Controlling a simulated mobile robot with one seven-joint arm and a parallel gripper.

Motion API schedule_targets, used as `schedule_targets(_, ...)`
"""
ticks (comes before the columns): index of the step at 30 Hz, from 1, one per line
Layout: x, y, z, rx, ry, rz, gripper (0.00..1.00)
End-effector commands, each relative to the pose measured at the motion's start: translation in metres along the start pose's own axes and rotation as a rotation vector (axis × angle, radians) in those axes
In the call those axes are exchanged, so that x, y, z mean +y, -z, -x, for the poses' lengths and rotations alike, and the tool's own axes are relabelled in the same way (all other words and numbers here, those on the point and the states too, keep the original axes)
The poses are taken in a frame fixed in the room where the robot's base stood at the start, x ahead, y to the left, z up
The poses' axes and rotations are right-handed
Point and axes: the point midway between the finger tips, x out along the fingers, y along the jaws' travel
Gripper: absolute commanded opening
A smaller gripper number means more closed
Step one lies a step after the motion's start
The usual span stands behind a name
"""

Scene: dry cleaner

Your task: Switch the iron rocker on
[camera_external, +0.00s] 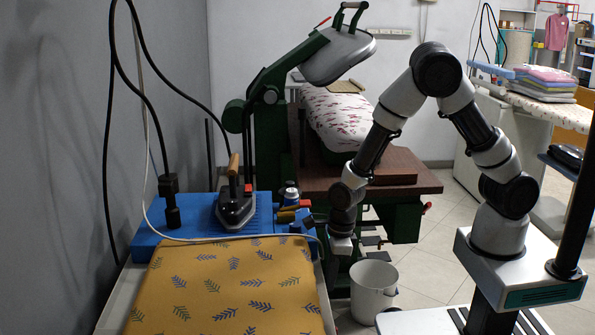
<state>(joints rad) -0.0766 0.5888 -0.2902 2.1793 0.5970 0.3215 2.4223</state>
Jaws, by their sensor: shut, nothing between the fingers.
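The iron (235,208) has a dark metal body and a wooden handle. It stands on the blue ironing unit (180,230) at the left. A small red part (306,204) shows at the unit's right end, near dark and yellowish items; I cannot tell whether it is the iron rocker. The rocker's position, on or off, is too small to read. My gripper (342,246) points down just right of the unit's right end, apart from the iron. It is shut and empty. Its fingertips are small and dim in this view.
A yellow leaf-patterned ironing board (226,285) lies in front of the unit. A white cable crosses the board's back edge. A white bucket (373,292) stands on the floor below my gripper. A green press (265,130) and brown table (425,181) stand behind. Black cables hang at the left.

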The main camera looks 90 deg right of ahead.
Motion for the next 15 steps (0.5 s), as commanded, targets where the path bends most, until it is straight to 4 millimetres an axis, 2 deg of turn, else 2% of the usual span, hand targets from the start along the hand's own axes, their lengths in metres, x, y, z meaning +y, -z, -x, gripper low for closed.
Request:
schedule_targets(4,0.0,0.029,0.008,0.001,-0.001,-0.005,0.0)
schedule_targets(6,0.0,0.027,0.032,-0.003,0.001,0.001,0.0)
schedule_targets(9,0.001,0.027,0.056,-0.002,0.0,0.002,0.0)
schedule_targets(15,0.001,0.029,0.092,0.0,-0.001,0.0,0.0)
